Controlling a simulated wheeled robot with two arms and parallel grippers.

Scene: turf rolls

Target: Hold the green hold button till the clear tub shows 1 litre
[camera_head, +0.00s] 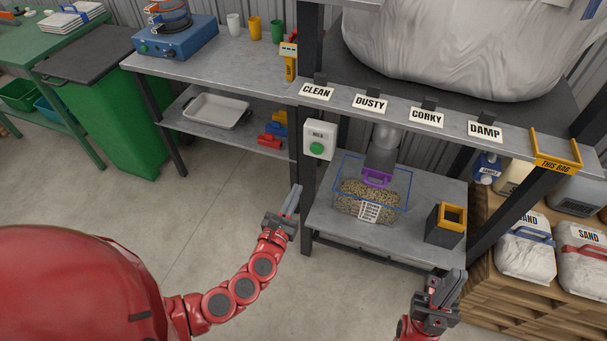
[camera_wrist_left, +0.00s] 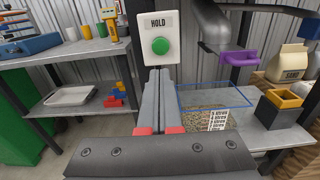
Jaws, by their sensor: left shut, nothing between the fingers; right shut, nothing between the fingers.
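The green hold button (camera_head: 317,149) sits on a white box labelled HOLD on the post of the rack. It also shows in the left wrist view (camera_wrist_left: 160,46), just beyond my fingertips. My left gripper (camera_head: 295,190) is shut and empty, below and a little left of the button and apart from it. The clear tub (camera_head: 345,163) has blue edges and stands on the lower shelf under the spout. My right gripper (camera_head: 455,277) is shut and empty at the lower right.
A purple handle (camera_head: 377,178) is on the grey spout above the tub. A yellow-rimmed dark box (camera_head: 445,224) stands right of the tub. A big white bag (camera_head: 460,45) lies above, over a row of labels. The floor left of the rack is clear.

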